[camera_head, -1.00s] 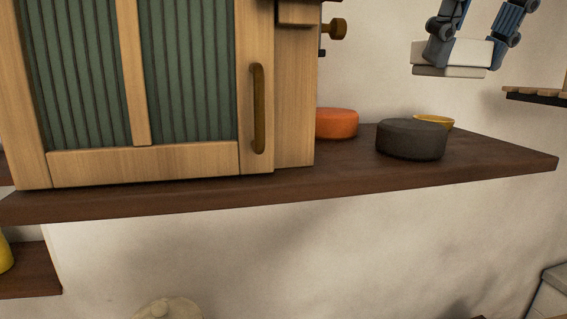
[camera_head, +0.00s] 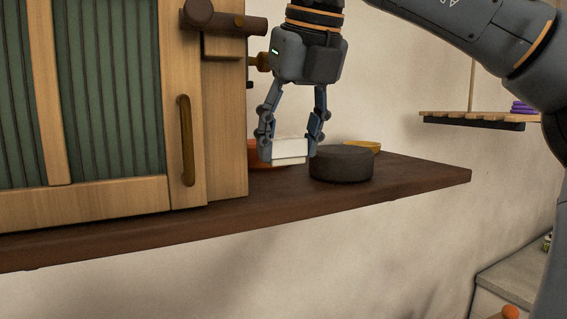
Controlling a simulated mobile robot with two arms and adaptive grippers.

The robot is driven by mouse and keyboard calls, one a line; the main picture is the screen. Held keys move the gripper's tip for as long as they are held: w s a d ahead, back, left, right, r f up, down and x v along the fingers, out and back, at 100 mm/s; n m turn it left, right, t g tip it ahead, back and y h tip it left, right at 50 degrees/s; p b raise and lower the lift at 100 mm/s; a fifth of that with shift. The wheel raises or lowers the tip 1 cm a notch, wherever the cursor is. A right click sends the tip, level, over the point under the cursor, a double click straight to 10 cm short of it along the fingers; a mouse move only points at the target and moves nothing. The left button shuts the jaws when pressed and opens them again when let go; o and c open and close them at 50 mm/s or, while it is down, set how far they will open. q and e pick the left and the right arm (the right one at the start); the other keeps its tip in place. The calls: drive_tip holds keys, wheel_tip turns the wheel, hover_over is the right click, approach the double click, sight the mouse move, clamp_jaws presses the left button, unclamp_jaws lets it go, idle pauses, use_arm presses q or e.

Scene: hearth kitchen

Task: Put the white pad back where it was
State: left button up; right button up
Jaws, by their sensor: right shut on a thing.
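The white pad (camera_head: 290,150) is a small pale block between the fingers of my right gripper (camera_head: 290,146). My right gripper points down and is shut on the pad, above the dark wooden shelf (camera_head: 400,182). The pad hides part of an orange round thing (camera_head: 256,157) behind it. A dark grey round thing (camera_head: 341,164) stands on the shelf just right of the pad. I cannot tell whether the pad touches the shelf. My left gripper is not in view.
A wooden cabinet with green ribbed panels (camera_head: 110,90) and a handle stands on the left part of the shelf. A yellow bowl (camera_head: 362,147) sits behind the grey thing. The shelf's right end is clear. A slatted rack (camera_head: 472,118) hangs at the right.

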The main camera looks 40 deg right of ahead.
sight(287, 157)
drive_tip(key=shift+w+d+f, duration=0.1)
drive_tip(key=shift+w+f, duration=0.1)
drive_tip(key=shift+f, duration=0.05)
drive_tip(key=f+p, duration=0.1)
drive_tip(key=w+f+p, duration=0.1)
drive_tip(key=f, duration=0.1)
drive_tip(key=shift+a+f, duration=0.15)
drive_tip(key=shift+a, duration=0.05)
drive_tip(key=shift+f, duration=0.25)
drive_tip(key=shift+s+d+f, duration=0.1)
drive_tip(key=shift+s+d, duration=0.05)
drive_tip(key=shift+d, duration=0.05)
drive_tip(key=shift+a+f, duration=0.1)
drive_tip(key=o, duration=1.1)
